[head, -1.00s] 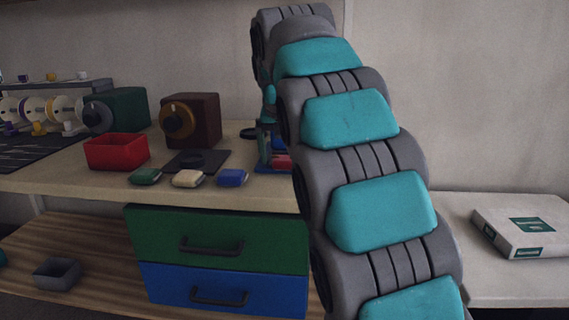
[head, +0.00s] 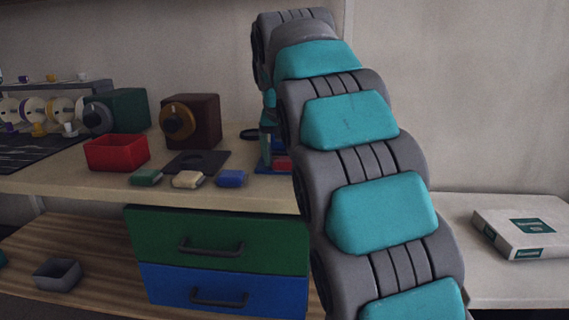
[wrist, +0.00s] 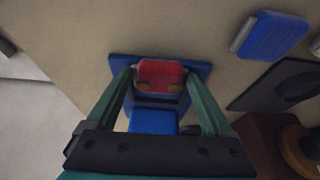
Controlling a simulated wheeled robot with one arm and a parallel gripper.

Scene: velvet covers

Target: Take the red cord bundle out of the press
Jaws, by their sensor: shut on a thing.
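The red cord bundle (wrist: 160,74) lies between the fingertips of my gripper (wrist: 161,83) in the wrist view. My gripper is shut on it. The blue press (wrist: 200,70) is around and beneath the bundle, its flat base on the table and a blue block (wrist: 153,121) nearer my palm. In the head view the red bundle (head: 284,163) shows low at the press (head: 264,168), partly hidden by my arm. I cannot tell whether the bundle still touches the press base.
Green (head: 146,177), cream (head: 188,179) and blue (head: 231,178) bundles lie along the table's front edge, left of the press. Behind them are a dark plate (head: 183,165), a red bin (head: 117,152) and a brown box with a dial (head: 203,122). Drawers (head: 215,225) sit below.

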